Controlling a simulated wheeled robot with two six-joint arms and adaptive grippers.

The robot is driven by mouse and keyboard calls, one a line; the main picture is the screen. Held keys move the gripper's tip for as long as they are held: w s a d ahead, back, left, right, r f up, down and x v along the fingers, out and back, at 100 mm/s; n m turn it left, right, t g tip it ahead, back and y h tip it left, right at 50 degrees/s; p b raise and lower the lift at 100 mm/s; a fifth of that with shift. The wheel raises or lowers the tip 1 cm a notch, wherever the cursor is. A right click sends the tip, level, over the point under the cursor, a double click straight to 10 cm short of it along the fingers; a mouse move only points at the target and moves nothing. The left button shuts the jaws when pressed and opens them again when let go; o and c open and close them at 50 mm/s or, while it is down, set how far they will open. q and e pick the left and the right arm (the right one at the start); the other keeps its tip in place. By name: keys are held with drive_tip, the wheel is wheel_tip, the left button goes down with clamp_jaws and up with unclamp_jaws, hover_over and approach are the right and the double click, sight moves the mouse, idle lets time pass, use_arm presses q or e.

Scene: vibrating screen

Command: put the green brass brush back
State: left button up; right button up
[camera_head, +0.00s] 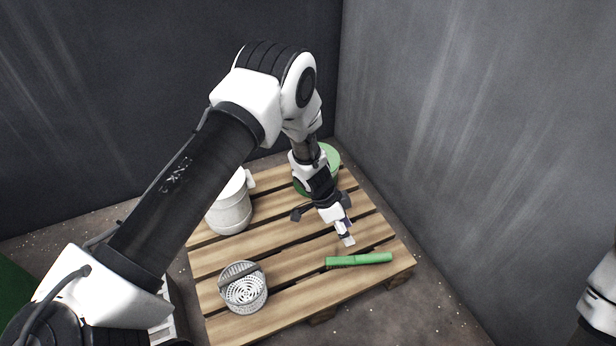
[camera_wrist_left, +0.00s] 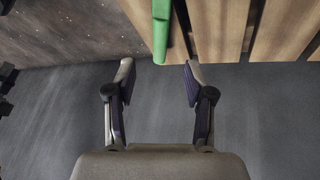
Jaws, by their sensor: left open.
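The green brass brush (camera_head: 358,259) lies on the front right part of the wooden pallet, its long handle running roughly left to right. In the left wrist view its green end (camera_wrist_left: 161,30) shows at the top, beyond and between the fingertips. My left gripper (camera_head: 345,236) points down just above and behind the brush, in the head view. In the wrist view the left gripper (camera_wrist_left: 159,72) has its two fingers well apart with nothing between them. My right gripper is not in view; only a white part of that arm shows at the right edge.
The slatted pallet (camera_head: 290,298) carries a white perforated basket (camera_head: 243,288), a white pot (camera_head: 230,210) and a green round container (camera_head: 331,157), partly hidden behind my arm. Grey walls stand behind and to the right. The floor right of the pallet is clear.

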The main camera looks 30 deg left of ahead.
use_arm(q)
drive_tip(key=s+f+n, duration=0.3)
drive_tip(key=s+n, duration=0.3)
drive_tip(key=s, duration=0.5)
drive_tip(key=s+a+n+y, duration=0.2)
drive_tip(key=s+a, duration=0.3)
drive_tip(key=s, duration=0.4)
drive_tip(key=s+a+n+y, duration=0.3)
drive_tip(key=s+a+n, duration=0.1)
drive_tip(key=s, duration=0.5)
drive_tip(key=shift+s+a+f+g+y, duration=0.15)
drive_tip(key=shift+s+a+g+y, duration=0.15)
drive_tip(key=shift+s+a+g, duration=0.1)
